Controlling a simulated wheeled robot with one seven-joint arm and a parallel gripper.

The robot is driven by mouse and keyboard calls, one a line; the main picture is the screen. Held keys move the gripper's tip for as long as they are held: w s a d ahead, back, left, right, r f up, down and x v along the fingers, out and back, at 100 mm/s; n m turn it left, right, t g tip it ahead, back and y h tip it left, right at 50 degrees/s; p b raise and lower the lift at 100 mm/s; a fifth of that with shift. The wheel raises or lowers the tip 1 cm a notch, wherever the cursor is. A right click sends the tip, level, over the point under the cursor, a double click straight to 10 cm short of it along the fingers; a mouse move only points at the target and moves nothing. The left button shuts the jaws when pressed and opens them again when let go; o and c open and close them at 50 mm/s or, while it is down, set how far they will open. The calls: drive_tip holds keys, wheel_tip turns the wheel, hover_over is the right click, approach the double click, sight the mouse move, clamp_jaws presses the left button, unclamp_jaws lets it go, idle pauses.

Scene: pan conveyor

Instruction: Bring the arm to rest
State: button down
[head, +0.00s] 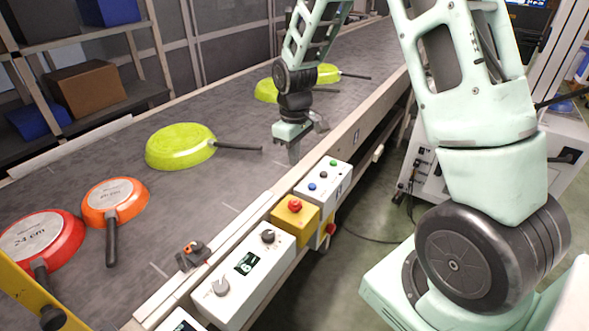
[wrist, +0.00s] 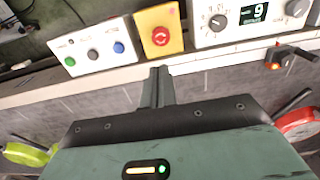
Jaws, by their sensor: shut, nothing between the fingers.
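My gripper (head: 294,150) hangs above the near edge of the conveyor (head: 240,185) in the head view, just beyond the control boxes. In the wrist view my gripper (wrist: 158,72) shows its fingers together and empty, pointing toward the conveyor's side rail and the yellow emergency stop box (wrist: 158,30). My arm reaches from the right of the head view, over the rail, down to the gripper. No pan touches the gripper.
Upside-down pans lie on the belt: a yellow-green one (head: 180,147), an orange one (head: 113,200), a red one (head: 42,238), and more yellow-green farther back (head: 267,90). Control boxes (head: 248,268) line the near rail. Shelves (head: 84,88) stand beyond the belt at left.

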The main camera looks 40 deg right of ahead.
drive_tip(key=shift+r, duration=0.25)
drive_tip(key=shift+a, duration=0.1)
idle(0.3)
